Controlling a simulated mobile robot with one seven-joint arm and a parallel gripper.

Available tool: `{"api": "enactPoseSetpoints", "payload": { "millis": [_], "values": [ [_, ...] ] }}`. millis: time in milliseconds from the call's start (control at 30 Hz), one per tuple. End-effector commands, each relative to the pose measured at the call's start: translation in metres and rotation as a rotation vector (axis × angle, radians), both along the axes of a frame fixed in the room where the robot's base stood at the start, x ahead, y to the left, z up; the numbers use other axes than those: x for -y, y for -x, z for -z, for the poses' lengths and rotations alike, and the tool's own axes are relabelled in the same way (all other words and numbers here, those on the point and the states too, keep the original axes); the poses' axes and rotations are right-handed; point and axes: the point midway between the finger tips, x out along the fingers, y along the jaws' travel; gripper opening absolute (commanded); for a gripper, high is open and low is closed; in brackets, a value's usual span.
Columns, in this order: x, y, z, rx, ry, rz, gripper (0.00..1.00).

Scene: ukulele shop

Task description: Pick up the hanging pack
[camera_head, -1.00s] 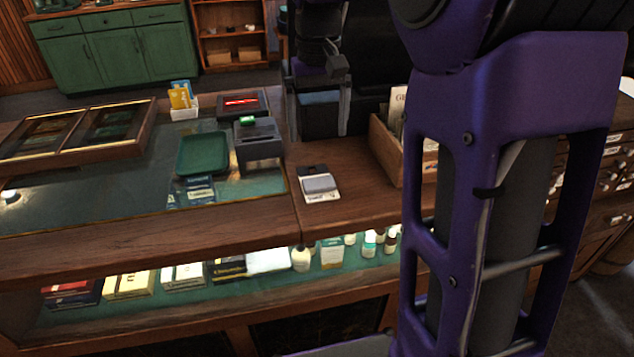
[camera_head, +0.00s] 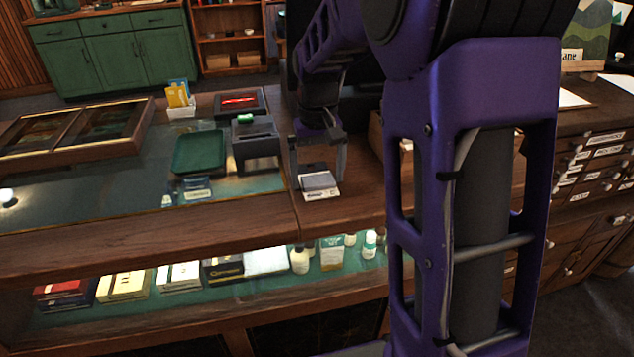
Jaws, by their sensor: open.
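The hanging pack (camera_head: 319,190), a small white card with a grey packet on it, lies flat on the wooden counter. It is right of the dark card machine. My gripper (camera_head: 319,178) is open, with one finger to the left of the pack and one to the right. The fingers point down, and their tips are close to the counter. The top of the pack is partly hidden behind the gripper. I cannot tell whether the fingers touch it.
A dark boxy machine (camera_head: 256,146) stands close to the left of the gripper, beside a green tray (camera_head: 199,152). A wooden crate (camera_head: 376,135) is at the right, mostly hidden by my arm. The counter in front (camera_head: 250,222) is clear.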

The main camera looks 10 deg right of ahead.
Motion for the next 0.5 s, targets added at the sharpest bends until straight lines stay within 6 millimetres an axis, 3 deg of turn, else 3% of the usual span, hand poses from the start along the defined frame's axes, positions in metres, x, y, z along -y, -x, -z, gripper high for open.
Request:
{"api": "enactPoseSetpoints", "payload": {
  "millis": [167,500],
  "values": [
    [0.0000,-0.0001,-0.0006,0.001,0.000,0.000,0.98],
    [0.0000,-0.0001,-0.0009,0.001,0.000,0.000,0.37]
  ]
}}
